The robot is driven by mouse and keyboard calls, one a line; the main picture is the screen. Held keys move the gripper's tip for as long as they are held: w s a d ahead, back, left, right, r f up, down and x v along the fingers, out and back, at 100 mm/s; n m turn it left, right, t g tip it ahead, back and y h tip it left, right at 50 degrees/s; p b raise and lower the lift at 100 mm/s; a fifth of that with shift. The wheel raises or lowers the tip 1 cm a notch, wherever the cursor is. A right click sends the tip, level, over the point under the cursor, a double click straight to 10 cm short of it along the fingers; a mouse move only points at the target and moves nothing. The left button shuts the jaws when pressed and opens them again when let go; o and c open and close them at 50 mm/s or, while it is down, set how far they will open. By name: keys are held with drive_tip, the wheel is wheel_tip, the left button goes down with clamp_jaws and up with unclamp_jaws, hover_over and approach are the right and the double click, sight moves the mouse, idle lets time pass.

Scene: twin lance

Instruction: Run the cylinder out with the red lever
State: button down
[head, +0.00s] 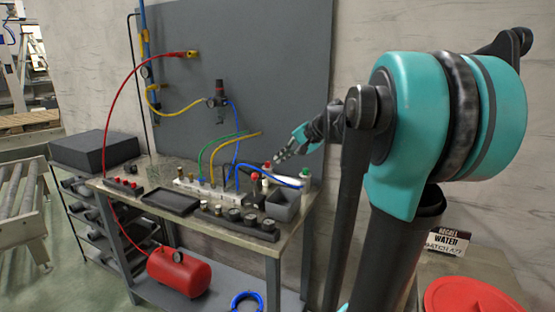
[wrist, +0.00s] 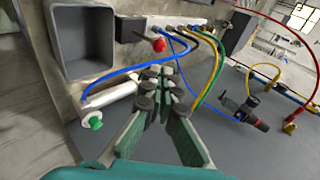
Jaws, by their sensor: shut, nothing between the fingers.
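The red lever knob (head: 255,177) stands at the back of the workbench, just below and left of my gripper (head: 279,158). In the wrist view the red knob (wrist: 158,45) sits on a dark block beyond my fingertips, apart from them. A pale cylinder (wrist: 110,93) with a green end (wrist: 95,122) lies left of my fingers in the wrist view, with a blue hose along it. My gripper also shows in the wrist view (wrist: 162,73), its fingers together and empty. Whether the cylinder's rod is out cannot be told.
A grey bin (head: 284,207) stands at the bench's right front; it is also in the wrist view (wrist: 83,40). A pale manifold (head: 210,192) carries blue, green and yellow hoses near my fingers. A dark tray (head: 170,203) lies left. A grey panel (head: 280,60) rises behind.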

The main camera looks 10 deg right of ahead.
sight(252, 175)
drive_tip(key=x, duration=1.1)
drive_tip(key=shift+w+a+f, duration=0.2)
drive_tip(key=shift+f, duration=0.1)
drive_tip(key=shift+w+a+r+g+h, duration=0.15)
drive_tip(key=shift+w+a+g+h, duration=0.2)
drive_tip(key=shift+a, duration=0.2)
drive_tip(key=shift+w+a+r+g+h, duration=0.1)
drive_tip(key=shift+w+a+g+h, duration=0.25)
drive_tip(key=shift+a+h, duration=0.2)
drive_tip(key=shift+w+a+g+h, duration=0.2)
drive_tip(key=shift+w+a+h, duration=0.2)
drive_tip(key=shift+a, duration=0.2)
drive_tip(key=shift+w+a+h, duration=0.4)
drive_tip(key=shift+w+a, duration=0.25)
drive_tip(key=shift+a, duration=0.15)
drive_tip(key=shift+s+d, duration=0.1)
drive_tip(key=shift+s+d+f, duration=0.35)
drive_tip(key=shift+d, duration=0.2)
